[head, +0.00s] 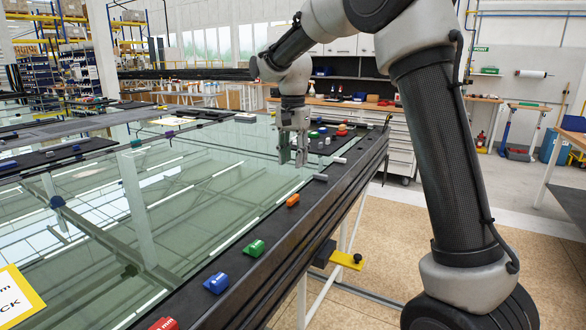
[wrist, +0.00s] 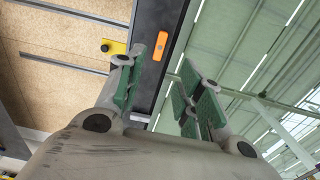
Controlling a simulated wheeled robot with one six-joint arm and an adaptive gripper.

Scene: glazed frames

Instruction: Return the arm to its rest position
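My gripper (head: 292,157) hangs from my arm over the right part of the glass, near the dark frame edge, in the head view. In the wrist view my gripper (wrist: 160,95) shows two green-padded fingers well apart with nothing between them. The gripper is open and empty. Below the fingers in the wrist view lie the dark frame rail (wrist: 160,30) and an orange piece (wrist: 160,46) on it. My arm rises at the right of the head view and bends over to the left above the frame.
The dark rail (head: 240,275) carries red (head: 165,324), blue (head: 216,283), green (head: 254,248) and orange (head: 293,200) pieces. A yellow clamp (head: 347,260) juts from its outer side. The glass pane (head: 190,190) fills the left. Brown floor (head: 430,215) lies open at the right.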

